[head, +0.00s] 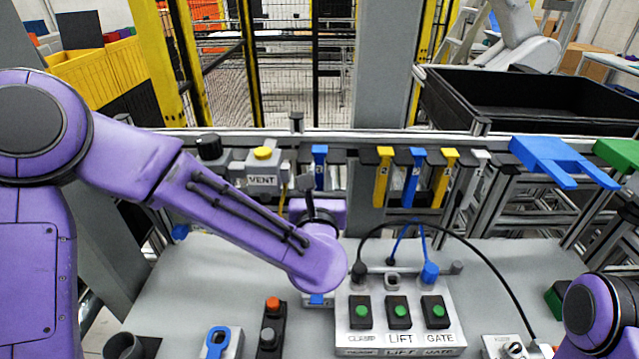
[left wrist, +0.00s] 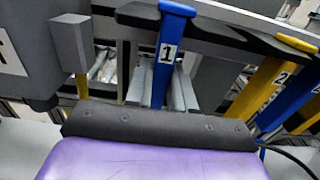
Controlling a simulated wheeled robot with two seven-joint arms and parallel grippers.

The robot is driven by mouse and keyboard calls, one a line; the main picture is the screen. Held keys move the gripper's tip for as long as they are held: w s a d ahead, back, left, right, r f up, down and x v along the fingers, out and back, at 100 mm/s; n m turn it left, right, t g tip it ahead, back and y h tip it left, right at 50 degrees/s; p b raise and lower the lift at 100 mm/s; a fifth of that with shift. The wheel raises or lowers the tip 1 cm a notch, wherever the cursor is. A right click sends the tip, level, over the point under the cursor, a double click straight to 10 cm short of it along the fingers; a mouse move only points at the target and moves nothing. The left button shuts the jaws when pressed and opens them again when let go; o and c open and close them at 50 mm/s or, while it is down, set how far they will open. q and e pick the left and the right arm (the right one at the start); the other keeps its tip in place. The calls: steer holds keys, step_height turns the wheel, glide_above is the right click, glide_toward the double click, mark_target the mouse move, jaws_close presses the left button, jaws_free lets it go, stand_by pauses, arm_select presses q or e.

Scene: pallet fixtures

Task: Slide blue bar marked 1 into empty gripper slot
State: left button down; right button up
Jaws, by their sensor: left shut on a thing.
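The blue bar marked 1 (head: 319,168) is upright at the rail, between two dark holder arms. In the left wrist view the bar (left wrist: 166,62) crosses the dark holder (left wrist: 225,33), its wider head at the holder's top. I cannot tell how deep in the slot it sits. My left gripper (head: 308,187) is at the bar's lower part and shut on it. Its fingertips are hidden behind the dark palm edge in the left wrist view. My right gripper is out of view; only my right arm shows.
Yellow and blue bars marked 2 (head: 383,178) (head: 413,178) hang to the right on the rail (head: 520,143). The VENT box (head: 262,172) stands close left. Below are the button panel (head: 400,338), a black cable (head: 492,275) and a red-button box (head: 272,325).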

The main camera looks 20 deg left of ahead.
mark_target(319, 184)
arm_select(q)
steer(key=shift+b+v, duration=0.55)
steer(key=shift+v, duration=2.4)
